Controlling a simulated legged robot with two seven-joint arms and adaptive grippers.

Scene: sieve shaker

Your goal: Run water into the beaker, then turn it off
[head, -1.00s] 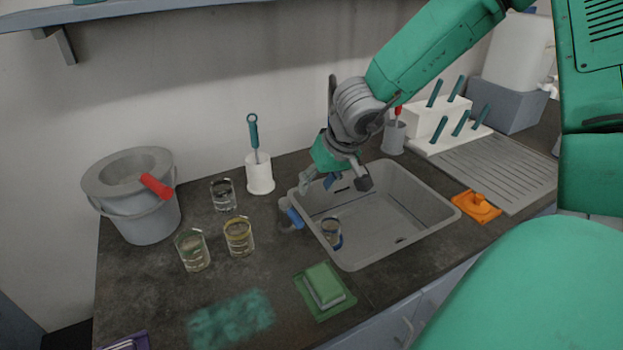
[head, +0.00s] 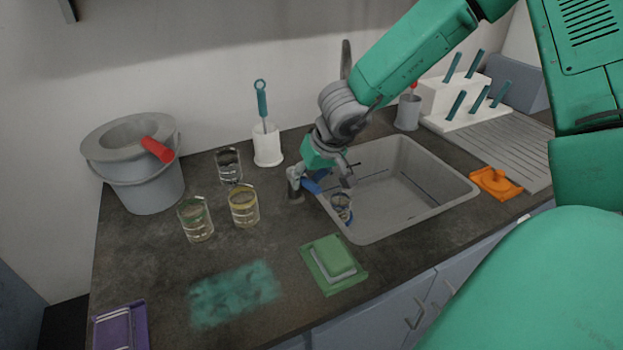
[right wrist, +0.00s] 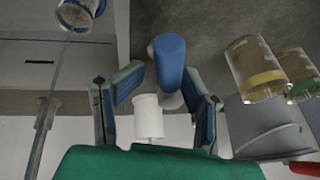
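A clear beaker with a blue band (head: 341,208) stands in the left part of the sink (head: 455,195). It also shows at the upper left of the right wrist view (right wrist: 78,13). A blue tap handle (right wrist: 170,60) sits between the spread fingers of my right gripper (right wrist: 163,85); I cannot tell whether they touch it. In the head view, my right gripper (head: 320,182) is low at the sink's left rim and largely hides the handle. The grey spout (head: 345,58) rises behind my arm. A thin line runs from the spout toward the beaker in the wrist view, possibly water. My left gripper is out of view.
Several beakers (head: 243,206) stand left of the sink near a grey bucket (head: 150,190). A brush in a white holder (head: 267,148) stands behind. A green sponge dish (head: 333,264) lies in front, an orange item (head: 495,183) to the right, beside the drainboard (head: 505,150).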

